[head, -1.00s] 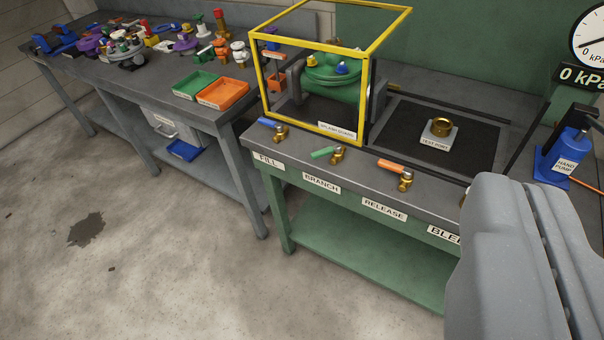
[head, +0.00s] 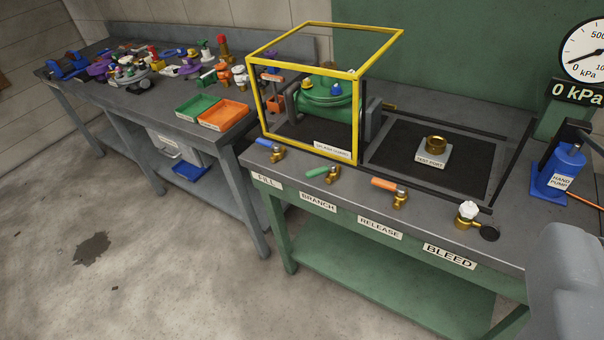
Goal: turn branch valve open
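The branch valve (head: 331,175) is a small brass valve with a green lever, at the front edge of the green bench above the BRANCH label (head: 318,202). Its green lever (head: 317,172) points to the left, roughly along the bench edge. The fill valve (head: 275,152) with a blue lever is to its left, and the release valve (head: 398,196) with an orange lever is to its right. A grey part of my arm fills the lower right corner. My gripper's fingers do not show, and nothing of mine touches the branch valve.
A yellow-framed splash guard (head: 357,115) stands over a green valve body behind the levers. A bleed valve (head: 468,215), test port (head: 434,150), blue hand pump (head: 562,172) and 0 kPa gauge (head: 588,52) are to the right. A cluttered grey bench (head: 150,95) is at left. Floor in front is clear.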

